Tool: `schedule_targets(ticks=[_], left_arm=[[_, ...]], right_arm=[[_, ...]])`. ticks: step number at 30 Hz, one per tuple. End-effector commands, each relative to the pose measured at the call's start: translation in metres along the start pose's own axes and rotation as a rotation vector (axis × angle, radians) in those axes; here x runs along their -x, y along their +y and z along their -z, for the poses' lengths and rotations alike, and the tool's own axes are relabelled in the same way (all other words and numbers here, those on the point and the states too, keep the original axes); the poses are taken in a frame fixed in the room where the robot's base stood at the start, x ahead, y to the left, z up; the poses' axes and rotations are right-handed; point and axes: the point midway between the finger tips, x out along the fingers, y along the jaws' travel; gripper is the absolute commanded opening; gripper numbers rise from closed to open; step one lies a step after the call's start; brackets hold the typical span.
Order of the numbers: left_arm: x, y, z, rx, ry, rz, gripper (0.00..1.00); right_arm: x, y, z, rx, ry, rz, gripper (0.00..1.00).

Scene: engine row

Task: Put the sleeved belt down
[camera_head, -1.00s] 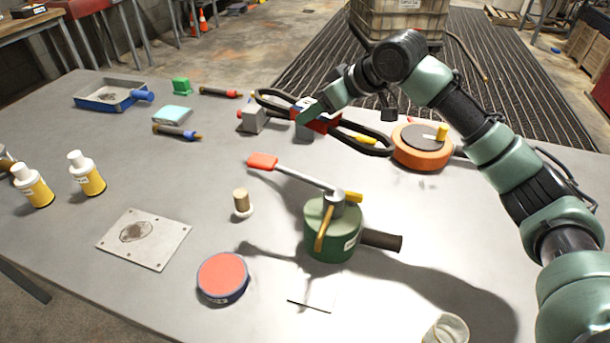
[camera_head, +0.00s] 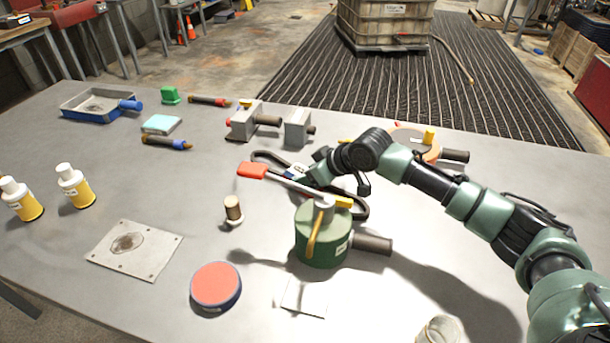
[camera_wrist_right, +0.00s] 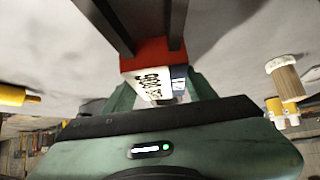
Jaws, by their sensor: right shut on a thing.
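The sleeved belt (camera_head: 268,153) is a black loop, low over the table behind the green device. Its red sleeve with a white printed label (camera_wrist_right: 152,82) fills the middle of the right wrist view. My right gripper (camera_head: 304,174) is shut on this sleeve, with a green finger on either side of it in the wrist view. The red-handled lever and the green device hide part of the belt in the head view. I cannot tell whether the belt touches the table (camera_head: 150,205). My left gripper is not in view.
The green device (camera_head: 322,240) with a red-handled lever (camera_head: 252,171) stands just in front of the belt. A grey vise (camera_head: 244,122) is behind it, and an orange round thing (camera_head: 432,152) behind right. A wooden-topped peg (camera_head: 233,208) stands front left.

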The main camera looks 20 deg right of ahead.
Motion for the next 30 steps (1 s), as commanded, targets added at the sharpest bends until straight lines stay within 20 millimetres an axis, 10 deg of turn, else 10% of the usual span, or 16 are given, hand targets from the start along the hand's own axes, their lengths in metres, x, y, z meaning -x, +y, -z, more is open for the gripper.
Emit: schedule_targets(ticks=[9, 10, 12, 23, 30], left_arm=[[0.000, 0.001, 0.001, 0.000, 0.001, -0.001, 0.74], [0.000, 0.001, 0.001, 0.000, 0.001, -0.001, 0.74], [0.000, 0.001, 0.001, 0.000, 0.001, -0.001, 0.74], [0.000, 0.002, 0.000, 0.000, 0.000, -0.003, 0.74], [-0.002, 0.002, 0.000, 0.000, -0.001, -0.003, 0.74]], right_arm=[[-0.001, 0.000, 0.000, 0.000, 0.003, 0.000, 0.06], [-0.001, 0.000, -0.001, 0.001, 0.001, 0.000, 0.64], [-0.001, 0.000, -0.001, 0.001, 0.001, 0.000, 0.78], [0.002, 0.001, 0.001, 0.001, 0.001, -0.001, 0.78], [0.041, 0.002, 0.000, 0.002, 0.003, -0.003, 0.78]])
